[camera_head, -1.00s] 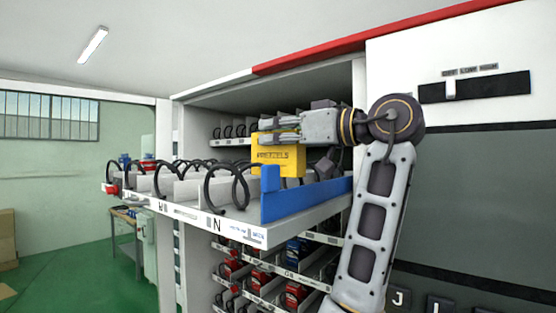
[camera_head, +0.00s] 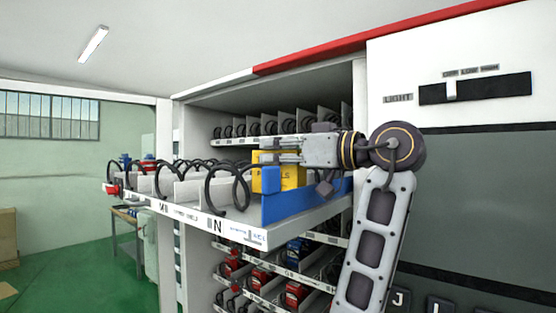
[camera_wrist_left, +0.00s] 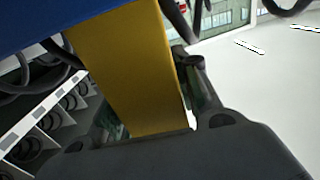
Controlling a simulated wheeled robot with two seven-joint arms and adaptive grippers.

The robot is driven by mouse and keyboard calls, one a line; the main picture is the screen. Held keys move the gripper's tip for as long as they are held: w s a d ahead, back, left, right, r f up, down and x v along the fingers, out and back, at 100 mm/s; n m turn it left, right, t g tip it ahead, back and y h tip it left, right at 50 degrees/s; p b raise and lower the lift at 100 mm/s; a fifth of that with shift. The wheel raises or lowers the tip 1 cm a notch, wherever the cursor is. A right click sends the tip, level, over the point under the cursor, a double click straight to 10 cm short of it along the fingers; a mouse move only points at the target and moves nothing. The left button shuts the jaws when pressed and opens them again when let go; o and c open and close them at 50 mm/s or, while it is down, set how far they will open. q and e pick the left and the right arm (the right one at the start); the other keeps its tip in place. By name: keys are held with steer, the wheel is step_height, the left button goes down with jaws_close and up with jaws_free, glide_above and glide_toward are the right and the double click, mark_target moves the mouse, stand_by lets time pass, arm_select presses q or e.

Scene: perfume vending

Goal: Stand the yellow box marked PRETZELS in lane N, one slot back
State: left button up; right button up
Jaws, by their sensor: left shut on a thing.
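The yellow box (camera_head: 289,184) marked PRETZELS stands roughly upright behind the front coil (camera_head: 228,187) of lane N, labelled N (camera_head: 217,226). Its lower part is hidden by the blue side wall (camera_head: 310,201), so I cannot tell whether it touches the lane floor. My left gripper (camera_head: 283,151) is shut on the upper part of the box, its fingers level. In the left wrist view the yellow box (camera_wrist_left: 130,70) lies between the dark fingers, with a blue surface (camera_wrist_left: 50,12) across its far end. My right gripper is not in view.
The pulled-out white tray (camera_head: 180,211) has several lanes with black coils and thin dividers. The shelf above (camera_head: 232,142) and the lower shelves with red and blue goods are close by. The machine's front panel (camera_head: 480,180) stands at the right.

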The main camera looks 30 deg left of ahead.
arm_select(q)
steer(key=shift+f, duration=0.9)
steer(key=shift+f, duration=0.15)
steer(key=o, duration=1.1)
steer(key=shift+c, duration=0.2)
steer(key=shift+r, duration=0.2)
steer(key=s+d+b, duration=0.1)
steer(key=d+b, duration=0.2)
steer(key=d, duration=0.9)
